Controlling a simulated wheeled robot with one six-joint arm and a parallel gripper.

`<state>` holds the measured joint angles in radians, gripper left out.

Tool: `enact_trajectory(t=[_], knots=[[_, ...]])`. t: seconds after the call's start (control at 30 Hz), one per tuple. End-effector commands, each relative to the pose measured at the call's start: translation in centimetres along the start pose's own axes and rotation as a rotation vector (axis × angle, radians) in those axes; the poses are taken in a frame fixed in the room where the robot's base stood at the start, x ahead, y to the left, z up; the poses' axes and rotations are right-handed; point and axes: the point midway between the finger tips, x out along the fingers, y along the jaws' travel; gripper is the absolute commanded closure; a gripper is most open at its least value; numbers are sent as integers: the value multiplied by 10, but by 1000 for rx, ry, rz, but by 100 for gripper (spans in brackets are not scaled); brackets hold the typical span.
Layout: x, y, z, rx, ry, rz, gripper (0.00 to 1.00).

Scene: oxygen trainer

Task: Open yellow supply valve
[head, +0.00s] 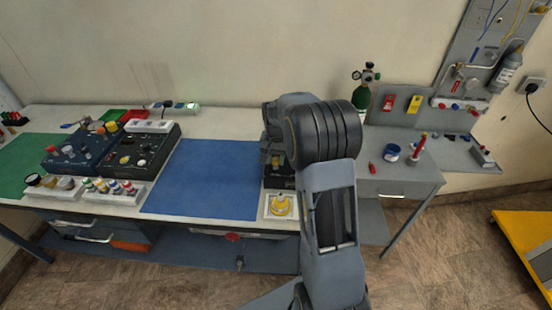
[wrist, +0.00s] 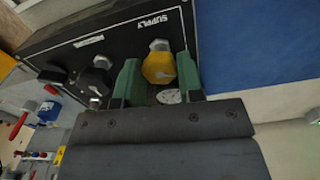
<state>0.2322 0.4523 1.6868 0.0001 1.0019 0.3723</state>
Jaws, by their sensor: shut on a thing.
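The yellow supply valve (wrist: 158,68) is a rounded yellow knob on a black panel (wrist: 110,52), beside the white SUPPLY lettering. My gripper (wrist: 158,74) has its two green fingers on either side of the knob and is shut on it. A small white gauge dial (wrist: 169,97) sits beside the knob, close to the gripper body, partly covered. Black knobs (wrist: 97,80) are farther left on the panel. In the head view, my arm hides the gripper and the yellow valve; only part of the black unit (head: 278,178) shows.
A yellow round item (head: 281,205) sits in a white tray in front of the unit. A blue mat (head: 205,180) lies clear to the left. Other control boxes (head: 140,150) stand farther left. A green cylinder (head: 362,97) stands behind my arm to the right.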

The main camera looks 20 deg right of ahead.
Motion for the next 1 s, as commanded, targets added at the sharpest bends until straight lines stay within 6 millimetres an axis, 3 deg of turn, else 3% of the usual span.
enact_trajectory(t=[0.6, 1.0], knots=[[1, 1, 1, -569, -4, 1, 89], [1, 1, 1, -812, -5, 0, 89]])
